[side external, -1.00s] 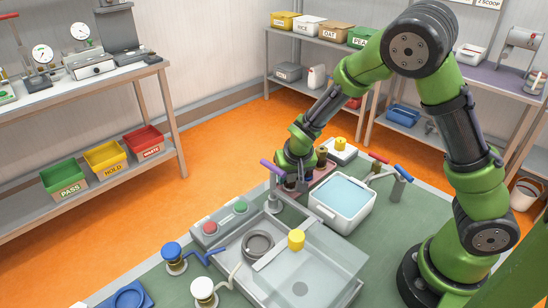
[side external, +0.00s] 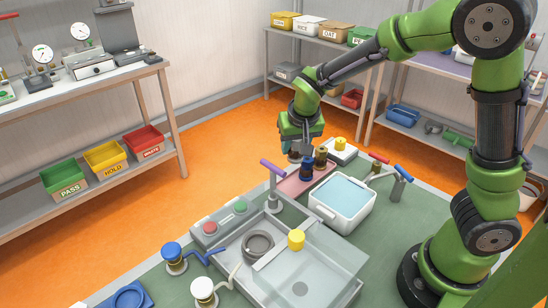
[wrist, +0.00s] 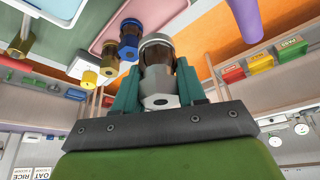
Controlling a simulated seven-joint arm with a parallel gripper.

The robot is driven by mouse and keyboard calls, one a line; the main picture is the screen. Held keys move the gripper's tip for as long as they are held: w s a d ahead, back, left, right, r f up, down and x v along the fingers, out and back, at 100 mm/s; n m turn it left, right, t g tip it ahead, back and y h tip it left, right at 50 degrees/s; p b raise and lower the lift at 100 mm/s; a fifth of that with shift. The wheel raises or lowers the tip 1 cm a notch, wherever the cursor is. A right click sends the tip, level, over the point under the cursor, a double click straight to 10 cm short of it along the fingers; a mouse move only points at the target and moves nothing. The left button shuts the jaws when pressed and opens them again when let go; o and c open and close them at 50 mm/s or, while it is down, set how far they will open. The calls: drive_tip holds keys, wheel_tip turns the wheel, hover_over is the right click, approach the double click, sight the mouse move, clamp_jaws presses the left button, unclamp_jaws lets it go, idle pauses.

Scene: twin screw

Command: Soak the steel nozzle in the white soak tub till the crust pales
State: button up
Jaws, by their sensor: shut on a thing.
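My gripper (wrist: 158,92) is shut on the steel nozzle (wrist: 160,101), whose middle is covered in dark brown crust between pale metal ends. In the side view, my gripper (side external: 296,147) points down over the left end of the pink tray (side external: 291,187), with the steel nozzle (side external: 294,157) partly hidden at its fingers. A blue-based nozzle (side external: 307,170) and a brass nozzle (side external: 321,156) stand on the tray. The white soak tub (side external: 325,213), filled with pale blue liquid, stands right of and nearer than the tray.
A tap with a purple handle (side external: 272,167) rises left of the tray. Red-handled (side external: 379,159) and blue-handled (side external: 404,173) fittings stand right of the tub. A grey sink (side external: 262,294) with a yellow knob (side external: 296,240) lies in front. A yellow-topped item (side external: 341,143) sits behind the tray.

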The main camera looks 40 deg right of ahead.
drive_tip(key=s+d+m+g, duration=0.3)
drive_tip(key=s+m+g, duration=0.4)
drive_tip(key=s+m, duration=1.15)
drive_tip(key=shift+w+a+f+m, duration=0.1)
drive_tip(key=shift+w+f+m, duration=0.55)
drive_tip(key=shift+f, duration=0.95)
drive_tip(key=shift+w+a+f+m, duration=0.1)
drive_tip(key=shift+w+f+m, duration=0.5)
drive_tip(key=shift+f, duration=1.05)
drive_tip(key=shift+w+f+m, duration=0.5)
drive_tip(key=shift+w+f, duration=0.3)
drive_tip(key=shift+f, duration=0.8)
drive_tip(key=shift+r, duration=0.1)
wheel_tip(320, 180, up, 8)
drive_tip(key=shift+r, duration=0.2)
idle(0.6)
